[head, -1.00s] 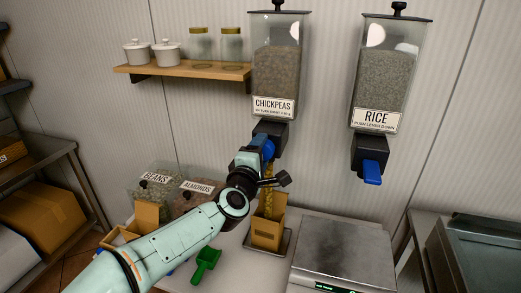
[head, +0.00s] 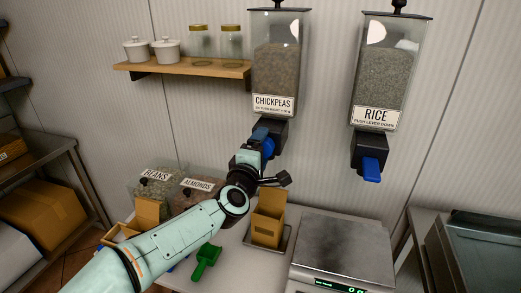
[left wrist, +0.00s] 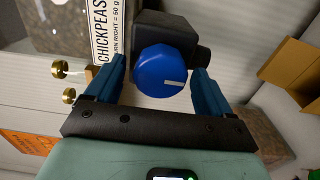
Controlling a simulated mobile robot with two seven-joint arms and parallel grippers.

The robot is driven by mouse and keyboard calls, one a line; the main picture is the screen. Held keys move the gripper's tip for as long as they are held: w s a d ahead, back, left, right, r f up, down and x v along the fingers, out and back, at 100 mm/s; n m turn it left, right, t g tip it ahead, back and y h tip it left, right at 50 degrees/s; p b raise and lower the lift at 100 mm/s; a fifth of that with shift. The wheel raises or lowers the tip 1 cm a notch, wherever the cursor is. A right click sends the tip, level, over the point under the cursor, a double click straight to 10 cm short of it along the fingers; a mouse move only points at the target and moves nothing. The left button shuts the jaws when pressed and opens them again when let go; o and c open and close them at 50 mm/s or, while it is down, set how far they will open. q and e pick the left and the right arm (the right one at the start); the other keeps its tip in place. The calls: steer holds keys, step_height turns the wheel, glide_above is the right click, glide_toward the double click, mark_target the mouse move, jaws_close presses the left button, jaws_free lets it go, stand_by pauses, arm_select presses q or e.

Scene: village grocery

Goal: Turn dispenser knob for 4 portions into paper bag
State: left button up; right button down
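The chickpeas dispenser (head: 276,80) hangs on the wall with a black outlet block (head: 276,133) below it. Its round blue knob (left wrist: 160,70) has a white mark pointing right in the left wrist view. My left gripper (head: 264,142) is at the knob, with one blue finger on each side. In the left wrist view the left gripper (left wrist: 158,82) looks open, with a gap between the knob and the left finger. The open paper bag (head: 268,220) stands upright below the outlet; its contents are hidden. My right gripper is out of view.
The rice dispenser (head: 388,80) with a blue lever (head: 371,169) hangs to the right. A scale (head: 343,252) stands right of the bag. A green scoop (head: 206,261) and bins of beans (head: 157,182) and almonds (head: 198,190) are at the left.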

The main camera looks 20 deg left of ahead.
arm_select(q)
steer(key=s+b, duration=0.1)
steer(key=s, duration=1.2)
steer(key=shift+s+a, duration=0.2)
stand_by(0.3)
steer(key=w+n+p, duration=0.3)
steer(key=w+n, duration=0.5)
steer(key=w, duration=0.4)
steer(key=shift+w+d, duration=0.4)
steer(key=shift+d, duration=0.05)
